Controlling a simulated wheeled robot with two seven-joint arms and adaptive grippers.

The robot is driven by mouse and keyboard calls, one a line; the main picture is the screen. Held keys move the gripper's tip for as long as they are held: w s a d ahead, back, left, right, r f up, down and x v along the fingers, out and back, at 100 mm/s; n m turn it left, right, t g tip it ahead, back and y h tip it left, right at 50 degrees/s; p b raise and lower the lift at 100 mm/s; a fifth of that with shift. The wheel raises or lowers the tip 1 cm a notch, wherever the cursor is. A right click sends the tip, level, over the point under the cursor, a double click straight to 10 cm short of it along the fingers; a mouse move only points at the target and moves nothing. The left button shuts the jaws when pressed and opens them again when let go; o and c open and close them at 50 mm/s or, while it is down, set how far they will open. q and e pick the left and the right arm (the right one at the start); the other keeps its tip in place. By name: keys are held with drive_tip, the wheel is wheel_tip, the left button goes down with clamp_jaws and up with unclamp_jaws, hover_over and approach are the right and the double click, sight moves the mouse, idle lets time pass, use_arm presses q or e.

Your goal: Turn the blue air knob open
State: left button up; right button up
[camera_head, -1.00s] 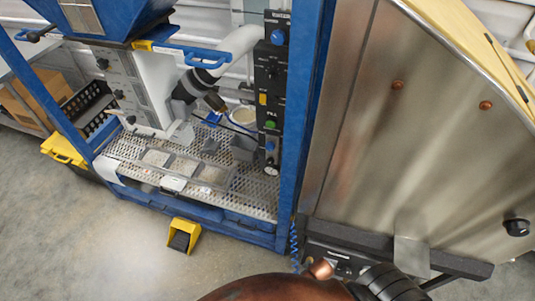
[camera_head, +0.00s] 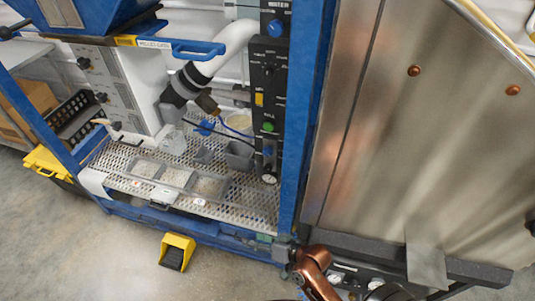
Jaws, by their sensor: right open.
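My right gripper (camera_head: 283,249) is at the bottom, in front of the foot of the blue post, below and apart from the panel. It is small in the picture, open, with nothing visible in it. My left gripper is out of view.
A blue frame post (camera_head: 304,130) stands just right of the panel. A large steel cabinet (camera_head: 400,150) fills the right side. A perforated tray shelf (camera_head: 235,205) carries grey bins (camera_head: 176,178). A yellow foot pedal (camera_head: 177,251) is on the otherwise clear floor at front.

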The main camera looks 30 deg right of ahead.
sight(267, 154)
drive_tip(key=w+d+r+m+t+h, duration=0.1)
drive_tip(key=w+r+m+t+h, duration=0.1)
drive_tip(key=w+r+m+t, duration=0.55)
drive_tip(key=w+d+r+m+t+h, duration=0.2)
drive_tip(key=w+r+m+t, duration=0.2)
drive_tip(key=w+r+m, duration=0.6)
drive_tip(key=w+d+r+m+g+h, duration=0.15)
drive_tip(key=d+m+g+h, duration=0.25)
drive_tip(key=d+m+h, duration=0.75)
drive_tip(key=f+m+g+h, duration=0.1)
drive_tip(key=f+m+g, duration=0.1)
drive_tip(key=m, duration=0.2)
drive_tip(key=d+f+m+g+h, duration=0.1)
drive_tip(key=f+m+g, duration=0.1)
drive_tip(key=m, duration=0.2)
drive_tip(key=w+d+f+m+g+h, duration=0.1)
drive_tip(key=f+m+g, duration=0.1)
drive_tip(key=m+g, duration=0.1)
drive_tip(key=shift+d+f+m+h, duration=0.15)
drive_tip(key=shift+f+m+h, duration=0.15)
drive_tip(key=shift+m, duration=0.2)
drive_tip(key=b+x, duration=0.1)
drive_tip(key=x, duration=0.5)
drive_tip(key=shift+w+d+f, duration=0.15)
drive_tip(key=shift+w+d, duration=0.1)
drive_tip(key=shift+c, duration=0.3)
